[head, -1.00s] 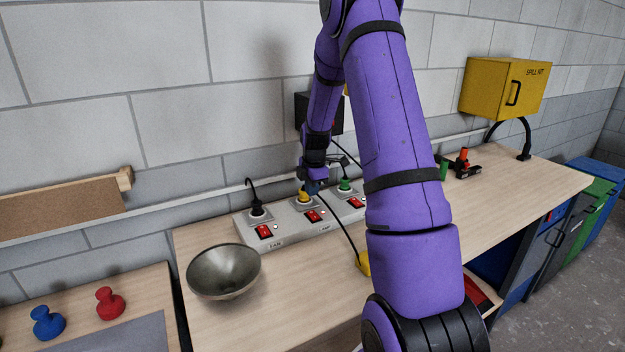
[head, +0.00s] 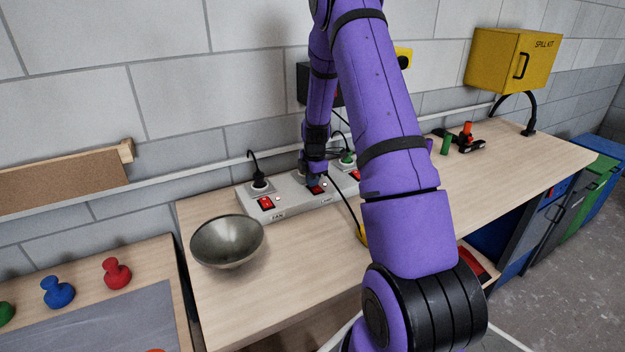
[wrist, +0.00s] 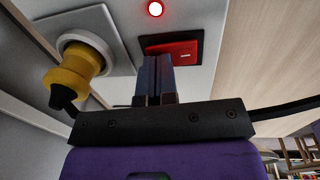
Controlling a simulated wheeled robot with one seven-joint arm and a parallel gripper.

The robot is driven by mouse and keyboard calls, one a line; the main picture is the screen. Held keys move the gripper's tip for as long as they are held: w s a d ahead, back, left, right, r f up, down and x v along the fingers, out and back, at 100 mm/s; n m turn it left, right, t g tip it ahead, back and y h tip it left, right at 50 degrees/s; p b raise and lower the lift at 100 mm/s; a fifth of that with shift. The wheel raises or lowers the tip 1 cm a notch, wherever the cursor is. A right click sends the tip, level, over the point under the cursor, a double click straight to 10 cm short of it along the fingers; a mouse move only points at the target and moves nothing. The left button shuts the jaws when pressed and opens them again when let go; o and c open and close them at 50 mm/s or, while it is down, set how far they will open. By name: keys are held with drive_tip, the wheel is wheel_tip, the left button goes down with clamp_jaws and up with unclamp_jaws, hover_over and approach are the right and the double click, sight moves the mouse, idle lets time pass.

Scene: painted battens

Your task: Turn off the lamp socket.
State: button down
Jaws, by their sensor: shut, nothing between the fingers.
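A grey power strip (head: 290,205) lies along the back of the workbench, with a row of plugs and red switches. The middle socket's red switch (head: 318,189) is just at my gripper (head: 314,184); the small label below seems to read LAMP. In the wrist view my gripper (wrist: 157,60) is shut and empty, its fingertips at the lower edge of the red rocker (wrist: 178,51), partly covering it. I cannot tell whether they touch. A red light (wrist: 155,8) glows beside that switch. A yellow plug (wrist: 75,77) with a black cord sits in the same socket.
The FAN switch (head: 265,203) and its black plug (head: 259,184) are on the left. A green plug (head: 346,160) is on the right. A metal bowl (head: 228,242) stands in front. A black cable runs close by my gripper.

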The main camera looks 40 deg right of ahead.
sight(317, 191)
drive_tip(key=shift+f, duration=0.2)
drive_tip(key=shift+s+a, duration=0.1)
drive_tip(key=shift+s, duration=0.1)
drive_tip(key=shift+s+a+r, duration=0.15)
drive_tip(key=shift+s+r, duration=0.1)
drive_tip(key=shift+s, duration=0.25)
drive_tip(key=shift+r, duration=0.1)
drive_tip(key=shift+r, duration=0.3)
wheel_tip(317, 191, up, 13)
drive_tip(key=s, duration=0.1)
drive_tip(key=shift+s+a, duration=0.2)
drive_tip(key=shift+s, duration=0.1)
